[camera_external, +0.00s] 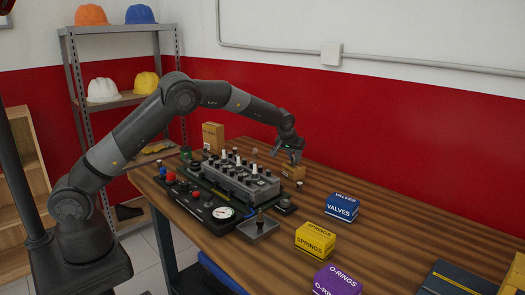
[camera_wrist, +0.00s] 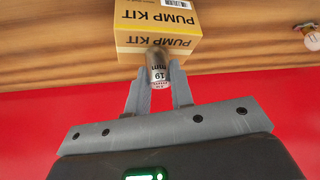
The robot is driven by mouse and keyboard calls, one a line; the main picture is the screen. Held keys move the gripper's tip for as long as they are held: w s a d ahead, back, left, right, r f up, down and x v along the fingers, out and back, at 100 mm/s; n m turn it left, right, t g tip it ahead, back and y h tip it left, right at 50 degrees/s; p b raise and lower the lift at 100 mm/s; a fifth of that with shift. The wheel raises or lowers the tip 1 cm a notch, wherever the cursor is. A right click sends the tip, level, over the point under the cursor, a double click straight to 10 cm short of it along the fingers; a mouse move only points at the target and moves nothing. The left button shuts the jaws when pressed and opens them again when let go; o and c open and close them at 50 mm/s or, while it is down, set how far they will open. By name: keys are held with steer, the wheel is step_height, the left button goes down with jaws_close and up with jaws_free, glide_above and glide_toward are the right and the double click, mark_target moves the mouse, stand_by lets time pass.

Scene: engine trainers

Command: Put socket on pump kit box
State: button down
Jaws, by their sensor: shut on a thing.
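The socket (camera_wrist: 158,68) is a small metal cylinder with a pale label marked 19. My gripper (camera_wrist: 160,72) is shut on it, with one finger on each side. The pump kit box (camera_wrist: 155,28) is orange-yellow with a pale band and appears just beyond the socket in the wrist view. Whether socket and box touch, I cannot tell. The socket is too small to make out there.
A tan box (camera_external: 213,136) stands at the back left.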

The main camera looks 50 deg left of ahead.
steer(key=shift+f, duration=0.1)
steer(key=c, duration=1.3)
jaws_free()
steer(key=shift+o, duration=0.2)
